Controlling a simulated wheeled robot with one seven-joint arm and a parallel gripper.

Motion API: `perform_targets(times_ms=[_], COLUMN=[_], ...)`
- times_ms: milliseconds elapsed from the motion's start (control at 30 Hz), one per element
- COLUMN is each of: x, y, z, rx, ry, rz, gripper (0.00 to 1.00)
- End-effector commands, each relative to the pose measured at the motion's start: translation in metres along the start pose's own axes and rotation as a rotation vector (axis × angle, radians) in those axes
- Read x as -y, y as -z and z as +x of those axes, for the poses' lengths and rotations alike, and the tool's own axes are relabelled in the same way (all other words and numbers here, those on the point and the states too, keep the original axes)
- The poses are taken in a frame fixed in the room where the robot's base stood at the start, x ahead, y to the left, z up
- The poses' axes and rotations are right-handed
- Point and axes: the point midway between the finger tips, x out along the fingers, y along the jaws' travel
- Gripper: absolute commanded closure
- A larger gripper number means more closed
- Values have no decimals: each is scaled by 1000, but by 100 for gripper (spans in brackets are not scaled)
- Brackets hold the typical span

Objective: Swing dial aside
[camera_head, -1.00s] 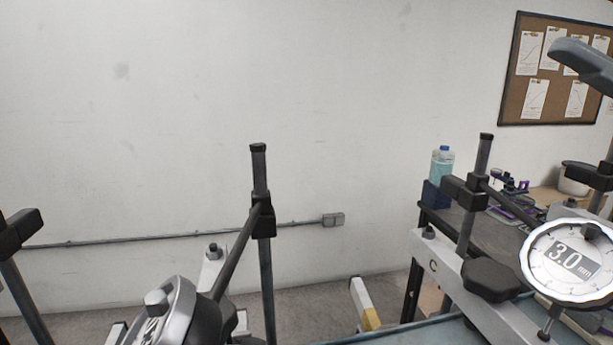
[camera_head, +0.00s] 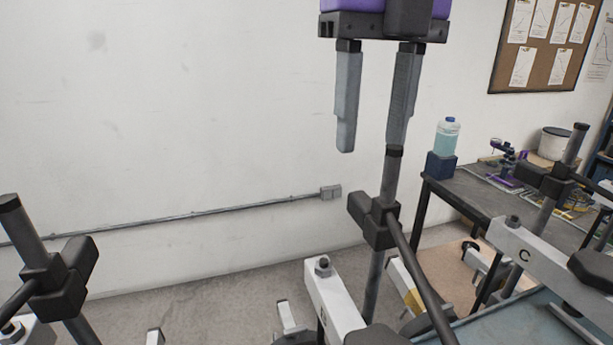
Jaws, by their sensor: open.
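My gripper (camera_head: 370,149) hangs in from the top, its two grey fingers pointing down and apart, with nothing between them. Its right fingertip overlaps the top of the middle post (camera_head: 391,178); I cannot tell whether they touch. A black clamp (camera_head: 376,220) sits on this post, and a dark rod (camera_head: 420,276) runs from it down to the right, out of the bottom edge. No dial face is visible in the head view. The white frame (camera_head: 330,300) with a bolt stands by the post's foot.
A left post with a clamp (camera_head: 60,277) stands at the left edge. Frame C (camera_head: 530,258) with its own post (camera_head: 560,180) is at the right. Behind are a bench (camera_head: 465,195) and a bottle (camera_head: 447,137).

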Motion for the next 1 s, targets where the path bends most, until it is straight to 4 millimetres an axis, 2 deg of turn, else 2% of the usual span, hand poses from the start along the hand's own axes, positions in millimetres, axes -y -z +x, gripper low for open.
perform_targets(times_ms=[133, 400, 600, 933, 967, 1000], x=[4, 4, 4, 4, 4, 4], y=[-1, 0, 0, -1, -1, 0], z=[11, 51, 72, 77, 77, 77], rx=[-3, -4, -2, 0, 0, 0], ry=[29, 23, 22, 22, 22, 22], rz=[6, 2, 4, 4, 4, 4], gripper=[56, 56, 56, 56, 58, 66])
